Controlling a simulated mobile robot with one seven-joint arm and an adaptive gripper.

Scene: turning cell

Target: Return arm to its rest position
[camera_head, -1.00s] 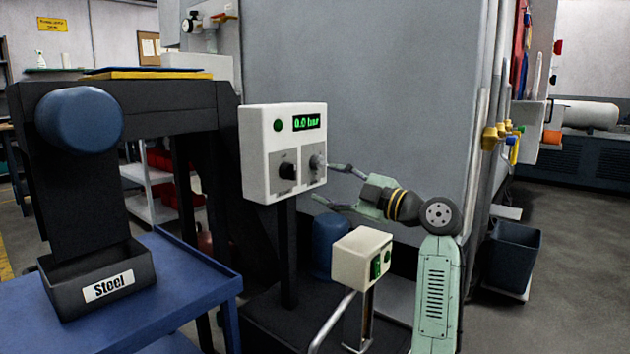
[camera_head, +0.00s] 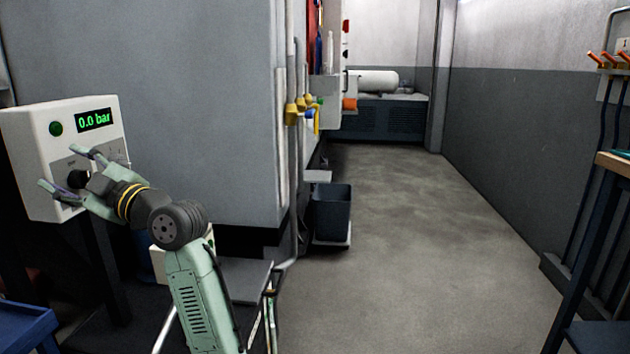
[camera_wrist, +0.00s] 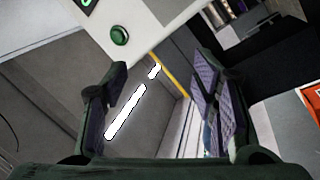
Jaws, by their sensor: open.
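My gripper (camera_head: 62,170) is at the left of the head view, with its two fingers spread and nothing between them. Whether the fingers touch the box cannot be told from the head view. In the wrist view the fingers (camera_wrist: 165,110) are wide apart and empty. The box's green button (camera_wrist: 119,36) shows above them there.
A grey machine wall (camera_head: 190,95) stands right behind my arm. A dark bin (camera_head: 332,212) stands at its right corner, below yellow valves (camera_head: 292,113). The floor aisle (camera_head: 410,240) is clear. A workbench (camera_head: 612,165) is at the right edge, and a blue cart (camera_head: 25,325) at lower left.

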